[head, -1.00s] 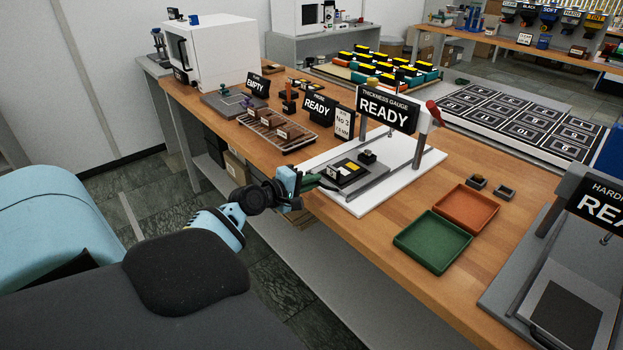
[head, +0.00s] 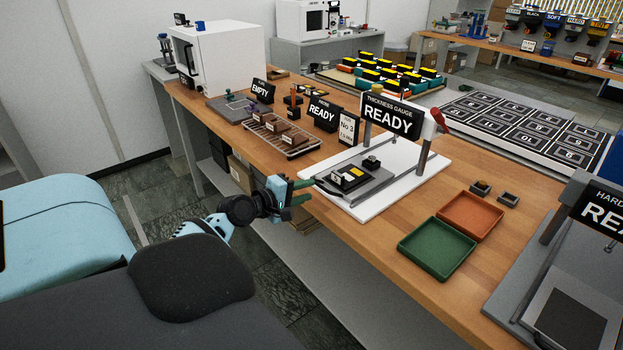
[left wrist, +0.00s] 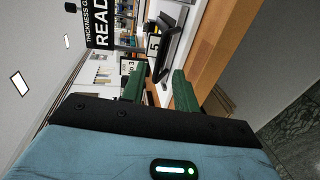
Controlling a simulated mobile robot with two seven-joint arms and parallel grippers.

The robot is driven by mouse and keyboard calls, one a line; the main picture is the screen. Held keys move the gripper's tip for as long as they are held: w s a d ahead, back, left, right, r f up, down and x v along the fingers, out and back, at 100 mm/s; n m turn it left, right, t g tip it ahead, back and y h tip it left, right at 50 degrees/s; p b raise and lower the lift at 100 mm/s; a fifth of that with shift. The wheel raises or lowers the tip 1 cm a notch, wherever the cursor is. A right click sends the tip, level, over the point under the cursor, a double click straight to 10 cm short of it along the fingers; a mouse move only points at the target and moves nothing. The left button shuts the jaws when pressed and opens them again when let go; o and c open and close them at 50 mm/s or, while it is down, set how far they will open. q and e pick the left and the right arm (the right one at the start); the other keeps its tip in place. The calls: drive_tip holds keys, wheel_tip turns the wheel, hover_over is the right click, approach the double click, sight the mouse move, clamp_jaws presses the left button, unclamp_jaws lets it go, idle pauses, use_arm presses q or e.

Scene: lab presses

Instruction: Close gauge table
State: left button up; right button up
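The thickness gauge (head: 392,115) stands on a white base (head: 363,210) and its sign reads READY. Its grey gauge table (head: 374,189) lies low on the base, toward the near left side, with a dark sample (head: 349,178) bearing a light label on it. The table edge and sample (left wrist: 154,45) also show in the left wrist view. My left gripper (head: 308,191), with green fingers, is just left of the gauge table at the bench's front edge. In the left wrist view its fingers (left wrist: 160,88) are apart with nothing between them. My right gripper is out of view.
A green tray (head: 437,250) and an orange tray (head: 470,214) lie right of the gauge. A wire rack (head: 278,137) with brown pieces is behind my left gripper. A grey hardness station (head: 530,275) stands at the right. The bench's front edge runs below my left gripper.

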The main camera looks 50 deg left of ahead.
use_arm(q)
drive_tip(key=shift+v, duration=2.05)
